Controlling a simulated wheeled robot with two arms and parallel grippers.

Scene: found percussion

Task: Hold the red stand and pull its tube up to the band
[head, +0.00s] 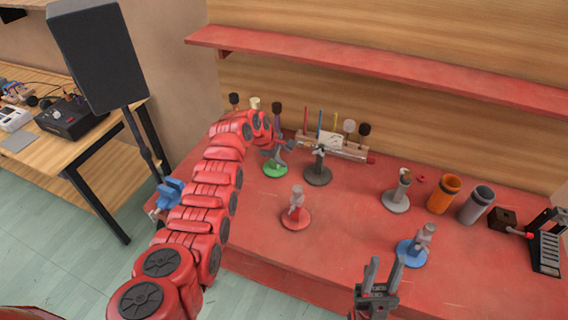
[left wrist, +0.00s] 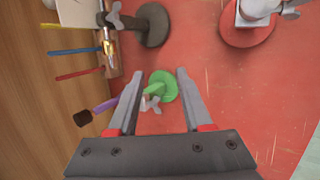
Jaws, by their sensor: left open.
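The red stand (head: 296,220) has a round red base and a short grey tube with a clamp, upright near the front middle of the bench. Its base also shows at the top right of the left wrist view (left wrist: 246,36), cut by the frame edge. I cannot make out a band on it. My left gripper (left wrist: 160,75) is open and empty, above the green stand (left wrist: 166,86), well apart from the red stand. My right gripper (head: 382,268) is open and empty near the bench's front.
A black stand (head: 318,177), a grey stand (head: 396,201) and a blue stand (head: 411,253) surround the red one. Orange (head: 443,195) and grey (head: 475,206) cylinders stand at the right. A rack of mallets (head: 335,147) lies behind. A red shelf (head: 380,65) overhangs the back.

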